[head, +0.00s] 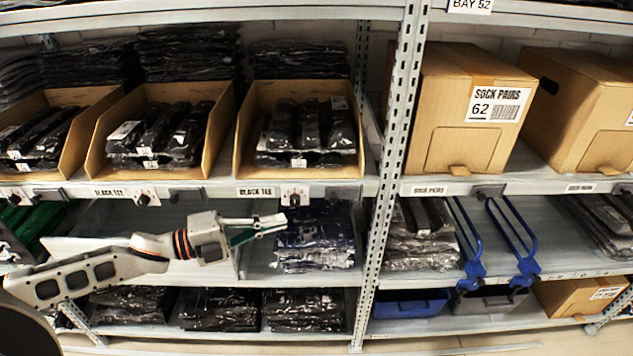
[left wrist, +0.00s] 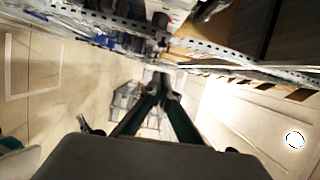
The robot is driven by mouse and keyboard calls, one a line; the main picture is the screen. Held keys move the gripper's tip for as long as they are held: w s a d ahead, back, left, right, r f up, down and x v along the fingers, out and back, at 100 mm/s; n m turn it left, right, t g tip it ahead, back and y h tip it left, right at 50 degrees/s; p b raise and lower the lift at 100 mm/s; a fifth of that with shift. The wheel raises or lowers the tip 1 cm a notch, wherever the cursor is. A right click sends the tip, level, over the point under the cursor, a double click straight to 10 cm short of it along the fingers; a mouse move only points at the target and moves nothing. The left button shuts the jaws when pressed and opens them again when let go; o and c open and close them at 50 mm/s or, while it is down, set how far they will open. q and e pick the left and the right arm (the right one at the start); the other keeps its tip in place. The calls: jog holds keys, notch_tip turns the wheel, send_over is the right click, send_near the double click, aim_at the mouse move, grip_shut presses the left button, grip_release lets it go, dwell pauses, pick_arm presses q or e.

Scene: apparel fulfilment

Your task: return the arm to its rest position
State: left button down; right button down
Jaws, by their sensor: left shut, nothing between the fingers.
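My left arm comes in from the lower left of the head view and reaches right, in front of the shelf rack. My left gripper (head: 282,222) is in front of the middle shelf, beside a stack of dark bagged garments (head: 318,240). I cannot tell how far it stands from the stack. In the left wrist view its two dark green fingers meet at the tips (left wrist: 161,82), shut with nothing between them.
Open cardboard bins of black tees (head: 170,135) line the shelf above my left gripper. A perforated rack upright (head: 388,165) stands to its right. Beyond are blue hooked frames (head: 470,240) and a sock box (head: 460,110). In the left wrist view, pale floor (left wrist: 60,90) lies open at left.

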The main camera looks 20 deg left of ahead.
pick_arm(q)
jog(key=s+d+f+n+y, duration=0.2)
jog(key=s+f+n+y, duration=0.3)
jog(key=s+f+n, duration=0.3)
jog(key=s+d+f+n+y, duration=0.3)
jog(key=s+f+n+y, duration=0.3)
jog(key=f+n, duration=0.9)
notch_tip(320, 180, down, 6)
jog(key=s, duration=0.2)
jog(key=shift+s+f+n, duration=0.15)
jog(key=shift+s+n, duration=0.15)
jog(key=shift+d, duration=0.1)
